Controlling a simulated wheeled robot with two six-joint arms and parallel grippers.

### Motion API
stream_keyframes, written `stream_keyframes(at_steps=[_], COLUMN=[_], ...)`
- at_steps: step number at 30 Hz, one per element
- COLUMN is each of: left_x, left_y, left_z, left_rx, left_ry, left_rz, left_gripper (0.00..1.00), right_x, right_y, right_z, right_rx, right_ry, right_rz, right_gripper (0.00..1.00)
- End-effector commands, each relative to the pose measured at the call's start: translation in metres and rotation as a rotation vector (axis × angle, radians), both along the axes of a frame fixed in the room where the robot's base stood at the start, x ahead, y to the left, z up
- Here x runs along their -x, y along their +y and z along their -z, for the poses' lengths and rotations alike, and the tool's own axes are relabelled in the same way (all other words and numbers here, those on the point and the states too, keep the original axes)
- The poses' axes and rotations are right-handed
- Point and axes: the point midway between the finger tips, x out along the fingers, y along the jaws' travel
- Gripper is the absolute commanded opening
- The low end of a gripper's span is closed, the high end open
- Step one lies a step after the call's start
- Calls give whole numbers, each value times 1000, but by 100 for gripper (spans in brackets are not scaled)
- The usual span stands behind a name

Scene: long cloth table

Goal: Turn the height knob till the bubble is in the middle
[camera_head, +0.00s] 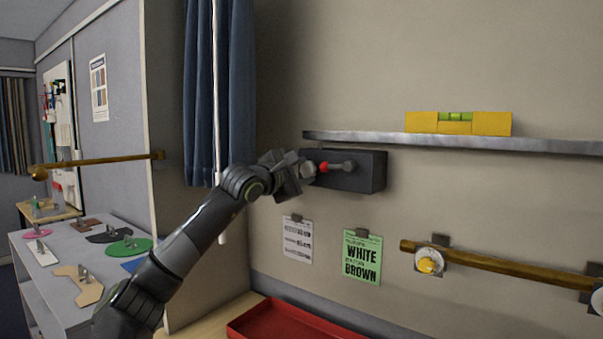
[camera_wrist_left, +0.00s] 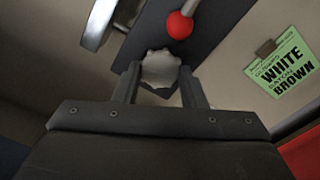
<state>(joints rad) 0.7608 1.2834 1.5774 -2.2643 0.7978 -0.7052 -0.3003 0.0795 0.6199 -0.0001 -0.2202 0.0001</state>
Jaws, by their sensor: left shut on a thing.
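A yellow spirit level (camera_head: 490,124) lies on a grey metal shelf (camera_head: 560,146). Its green vial (camera_head: 456,117) faces me, but the bubble is too small to place surely. A dark box (camera_head: 372,172) under the shelf's left end carries a pale lobed knob (camera_head: 308,172) and a lever with a red ball (camera_head: 324,167). My left gripper (camera_head: 299,171) is at the knob. In the left wrist view the gripper (camera_wrist_left: 160,86) has its fingers either side of the knob (camera_wrist_left: 160,70), shut on it. The red ball (camera_wrist_left: 179,26) is just beyond. My right gripper is out of view.
Below the shelf hang a green card (camera_head: 362,258) and a white card (camera_head: 297,240). A wooden rod (camera_head: 510,266) is mounted at right. A red tray (camera_head: 290,322) lies below. A blue curtain (camera_head: 220,90) hangs left of the box.

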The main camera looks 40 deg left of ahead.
Motion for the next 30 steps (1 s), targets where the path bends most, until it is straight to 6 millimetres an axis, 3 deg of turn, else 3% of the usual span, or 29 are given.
stream_keyframes(at_steps=[15,16,21,30], left_x=[0,0,0,1], left_y=[0,0,0,0], left_z=[1,1,1,1], left_rx=[-23,-23,-22,-23], left_ry=[6,6,5,3], left_rz=[1,1,0,-1], left_gripper=[15,39,59,59], right_x=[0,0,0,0], right_y=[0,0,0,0], right_z=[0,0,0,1], right_rx=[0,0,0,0], right_ry=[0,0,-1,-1], right_rz=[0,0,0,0], right_gripper=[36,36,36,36])
